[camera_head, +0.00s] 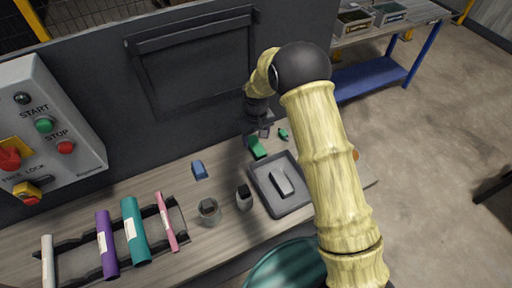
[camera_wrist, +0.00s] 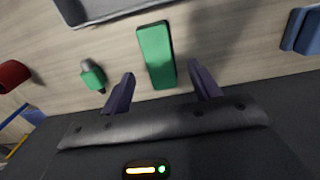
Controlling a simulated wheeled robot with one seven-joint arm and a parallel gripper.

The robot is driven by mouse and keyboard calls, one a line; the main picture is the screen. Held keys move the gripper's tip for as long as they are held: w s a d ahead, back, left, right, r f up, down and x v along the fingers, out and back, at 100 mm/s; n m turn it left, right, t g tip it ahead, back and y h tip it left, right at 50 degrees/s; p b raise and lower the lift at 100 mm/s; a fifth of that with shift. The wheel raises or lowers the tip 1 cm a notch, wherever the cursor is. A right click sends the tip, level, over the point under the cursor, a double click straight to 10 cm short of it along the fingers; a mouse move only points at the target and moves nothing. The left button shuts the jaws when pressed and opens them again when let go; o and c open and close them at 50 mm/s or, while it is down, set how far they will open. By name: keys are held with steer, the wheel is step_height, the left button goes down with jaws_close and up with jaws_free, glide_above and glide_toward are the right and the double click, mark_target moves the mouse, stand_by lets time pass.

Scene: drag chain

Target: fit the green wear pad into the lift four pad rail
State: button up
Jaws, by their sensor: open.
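A flat green block (camera_head: 256,148), likely the wear pad, lies on the wooden bench behind the grey tray. In the wrist view the green block (camera_wrist: 156,52) is lengthwise ahead of my gripper (camera_wrist: 161,76), its near end between the two fingers in the picture. My gripper is open and empty, with a gap on both sides of the block; the height gap is hard to judge. In the head view my gripper (camera_head: 263,131) is just behind the block, partly hidden by my arm. I cannot pick out the lift four pad rail.
A smaller green piece with a grey end (camera_wrist: 93,75) lies left of the block. A blue block (camera_wrist: 302,30) lies right. A grey tray (camera_head: 261,192) holds a grey part. Cups (camera_head: 210,214) and a rack of coloured rolls (camera_head: 133,230) stand left. A dark panel rises behind.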

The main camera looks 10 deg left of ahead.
mark_target(256, 145)
step_height(256, 145, down, 4)
steer(key=shift+w+f+p, duration=0.1)
steer(key=shift+p, duration=0.4)
steer(key=c, duration=1.3)
